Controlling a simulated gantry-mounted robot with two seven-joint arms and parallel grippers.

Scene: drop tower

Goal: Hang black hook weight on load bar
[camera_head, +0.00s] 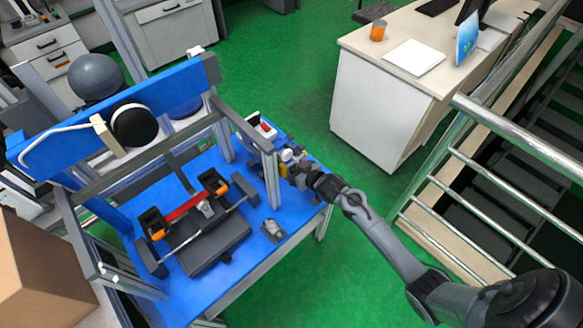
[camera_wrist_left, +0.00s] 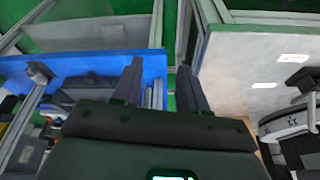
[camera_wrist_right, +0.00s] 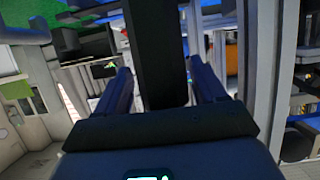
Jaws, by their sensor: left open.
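My right gripper (camera_head: 290,162) is at the right post of the drop tower, above the table's right edge. In the right wrist view its fingers (camera_wrist_right: 160,82) are spread apart, with a dark upright bar (camera_wrist_right: 157,50) between them; I cannot tell if they grip it. My left gripper (camera_wrist_left: 160,75) shows only in its own wrist view, open, with nothing seen between its fingers. A small black and grey piece (camera_head: 273,230) lies on the blue table near its front right edge. I cannot tell whether it is the black hook weight. I cannot make out the load bar for certain.
The tower's grey frame (camera_head: 270,182) stands on the blue table (camera_head: 262,255). A black assembly (camera_head: 205,245) with a red bar sits inside. A cardboard box (camera_head: 38,262) is at lower left. A metal railing (camera_head: 515,130) and white desk (camera_head: 375,115) stand right; green floor lies between.

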